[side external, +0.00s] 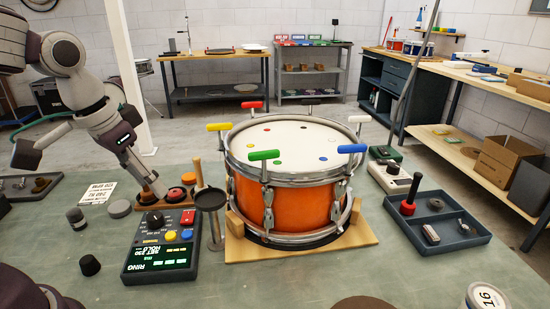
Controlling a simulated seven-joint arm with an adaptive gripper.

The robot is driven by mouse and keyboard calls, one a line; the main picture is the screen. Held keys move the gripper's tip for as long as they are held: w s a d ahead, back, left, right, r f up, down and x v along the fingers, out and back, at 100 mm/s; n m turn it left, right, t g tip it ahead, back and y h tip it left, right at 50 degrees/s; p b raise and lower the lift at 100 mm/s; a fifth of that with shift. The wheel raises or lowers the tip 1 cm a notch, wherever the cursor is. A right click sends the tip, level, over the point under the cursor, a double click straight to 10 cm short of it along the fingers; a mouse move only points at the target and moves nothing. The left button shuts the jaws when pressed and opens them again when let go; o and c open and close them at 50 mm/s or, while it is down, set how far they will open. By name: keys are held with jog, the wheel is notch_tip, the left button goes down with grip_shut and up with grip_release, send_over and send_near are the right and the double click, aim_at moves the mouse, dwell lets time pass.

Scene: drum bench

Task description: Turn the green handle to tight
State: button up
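The green handle (264,155) is a T-shaped key on the near rim of the orange drum (300,205), left of centre. It stands on a metal lug and its bar lies roughly level. What appears to be my gripper (157,187) is low at the left, by a wooden peg and round pads, well apart from the green handle. Its fingers are small and partly merge with the things behind, so their opening is unclear.
A meter with a lit display (160,256) and a dark round-topped stand (210,201) lie left of the drum. A tray (458,240) holding a red-handled tool is at right. The drum sits on a wooden base (250,252). The space above the drumhead is clear.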

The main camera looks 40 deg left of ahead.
jog(key=s+d+r+t, duration=0.2)
jog(key=s+d, duration=0.1)
jog(key=s, duration=0.1)
jog(key=m+g+h, duration=0.2)
jog(key=m+h, duration=0.1)
jog(key=m, duration=0.5)
send_near(263, 151)
jog(key=x, duration=1)
jog(key=shift+f, duration=0.3)
grip_shut()
